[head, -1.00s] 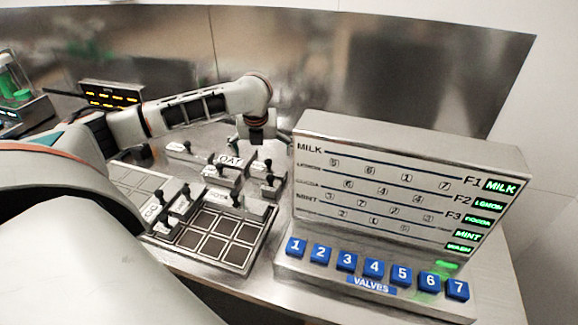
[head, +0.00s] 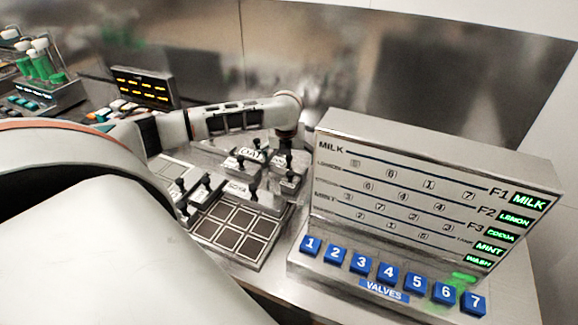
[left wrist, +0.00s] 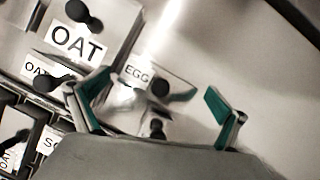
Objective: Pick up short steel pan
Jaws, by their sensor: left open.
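Several small steel pans with black knobs and white labels stand together beside the control panel. In the left wrist view, a larger pan labelled OAT (left wrist: 108,22) is at the upper left, and a shorter steel pan labelled EGG (left wrist: 176,84) lies between my fingers. I cannot tell for certain which is the short steel pan. My left gripper (left wrist: 155,97) is open, its green-padded fingers apart on either side of the EGG pan, not visibly gripping it. In the head view, it hangs over the right end of the pan group, its fingertips hard to make out. My right gripper is not in view.
A rack with dark square wells (head: 238,228) sits in front of the pans. The panel with numbered blue valve buttons (head: 388,273) stands close on the right. A steel wall (head: 330,60) is behind. A dark display (head: 143,87) and green-filled tubes (head: 40,62) are left.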

